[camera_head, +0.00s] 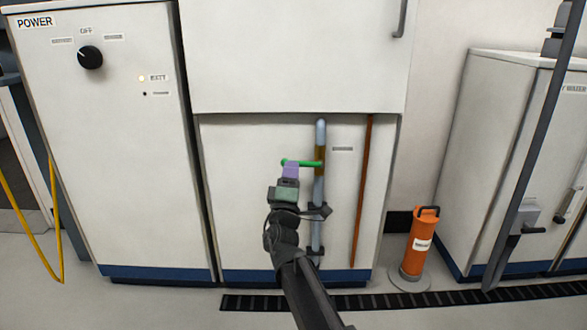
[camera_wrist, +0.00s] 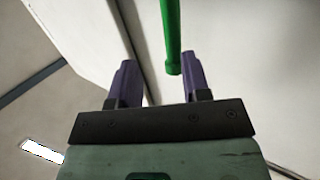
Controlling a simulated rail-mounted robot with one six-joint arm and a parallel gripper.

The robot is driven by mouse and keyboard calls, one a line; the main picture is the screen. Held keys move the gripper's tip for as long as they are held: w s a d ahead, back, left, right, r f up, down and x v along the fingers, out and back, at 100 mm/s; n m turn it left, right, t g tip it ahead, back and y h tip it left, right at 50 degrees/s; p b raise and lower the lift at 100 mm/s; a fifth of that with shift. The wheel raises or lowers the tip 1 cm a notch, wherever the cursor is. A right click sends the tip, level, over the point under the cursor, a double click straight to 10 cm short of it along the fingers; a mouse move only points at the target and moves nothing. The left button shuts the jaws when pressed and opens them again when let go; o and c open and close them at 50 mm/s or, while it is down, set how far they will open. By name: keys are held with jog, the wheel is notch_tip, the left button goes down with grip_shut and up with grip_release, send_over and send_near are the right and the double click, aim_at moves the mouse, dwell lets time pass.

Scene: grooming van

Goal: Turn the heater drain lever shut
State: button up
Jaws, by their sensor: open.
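The drain lever (camera_head: 298,163) is a green bar lying roughly level in the head view. It sticks out left from a brass-coloured valve (camera_head: 319,161) on a vertical grey pipe. My gripper (camera_head: 291,169), with purple fingers, is open at the lever's left part and hides some of it. In the wrist view the green lever (camera_wrist: 171,35) comes down from the top edge. Its end shows between the fingertips of my gripper (camera_wrist: 158,62), closer to the right finger. I cannot tell whether it touches that finger. The valve is out of the wrist view.
A thin reddish-brown pipe (camera_head: 362,190) runs down right of the valve pipe. A white POWER cabinet (camera_head: 140,170) stands left, and an upper cabinet (camera_head: 290,60) overhangs the recess. An orange cylinder (camera_head: 420,243) stands on the floor at right. A dark floor grate (camera_head: 400,301) runs along the front.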

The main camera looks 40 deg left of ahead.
jog(key=s+d, duration=0.5)
jog(key=s, duration=0.2)
jog(key=shift+s, duration=0.1)
